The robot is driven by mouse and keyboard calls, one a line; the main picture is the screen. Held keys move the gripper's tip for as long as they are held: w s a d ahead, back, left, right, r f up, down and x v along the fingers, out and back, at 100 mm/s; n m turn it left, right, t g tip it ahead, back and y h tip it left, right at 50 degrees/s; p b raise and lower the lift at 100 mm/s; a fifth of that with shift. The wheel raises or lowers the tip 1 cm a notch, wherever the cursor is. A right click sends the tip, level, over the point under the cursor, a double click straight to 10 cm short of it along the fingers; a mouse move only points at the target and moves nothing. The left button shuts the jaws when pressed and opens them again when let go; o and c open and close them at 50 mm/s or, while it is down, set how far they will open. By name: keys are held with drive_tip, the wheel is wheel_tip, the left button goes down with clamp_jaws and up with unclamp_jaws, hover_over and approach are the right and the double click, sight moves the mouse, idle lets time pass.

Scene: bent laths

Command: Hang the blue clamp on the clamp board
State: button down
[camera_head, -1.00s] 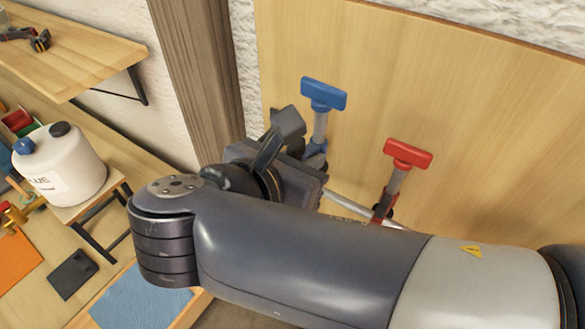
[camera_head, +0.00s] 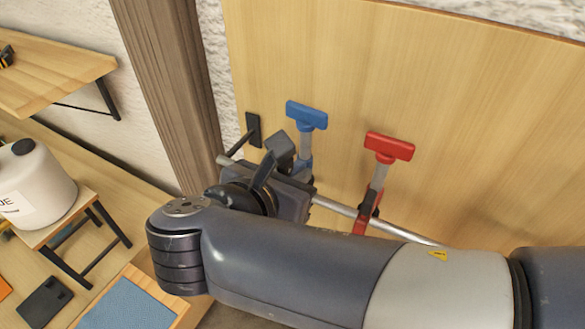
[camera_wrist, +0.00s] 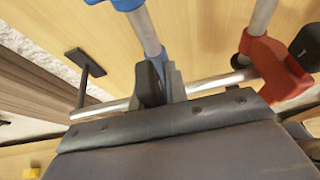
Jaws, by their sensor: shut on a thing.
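The blue clamp (camera_head: 306,115) stands upright in front of the clamp board (camera_head: 480,120), handle at the top. My gripper (camera_wrist: 160,84) is shut on its lower part, close to the metal rail (camera_head: 345,208). In the wrist view, the blue clamp's grey bar (camera_wrist: 143,30) rises from between my dark fingers. The rail (camera_wrist: 103,111) runs right beside the fingers there. The clamp's lower end is hidden behind my gripper, so I cannot tell whether it is hooked on the rail.
A red clamp (camera_head: 389,147) hangs on the rail to the right, also seen in the wrist view (camera_wrist: 275,70). A dark bracket (camera_head: 253,130) holds the rail's left end. A wooden post (camera_head: 175,90), a shelf (camera_head: 60,70) and a white jug (camera_head: 35,185) are to the left.

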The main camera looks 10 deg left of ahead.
drive_tip(key=shift+f, duration=0.1)
drive_tip(key=c, duration=1.3)
unclamp_jaws()
drive_tip(key=b+v, duration=0.1)
drive_tip(key=v, duration=1)
drive_tip(key=shift+f, duration=0.1)
drive_tip(key=p+x, duration=0.1)
drive_tip(key=x, duration=1)
drive_tip(key=shift+d, duration=0.1)
drive_tip(key=shift+r+p, duration=0.35)
drive_tip(key=shift+r, duration=0.45)
drive_tip(key=shift+f, duration=0.1)
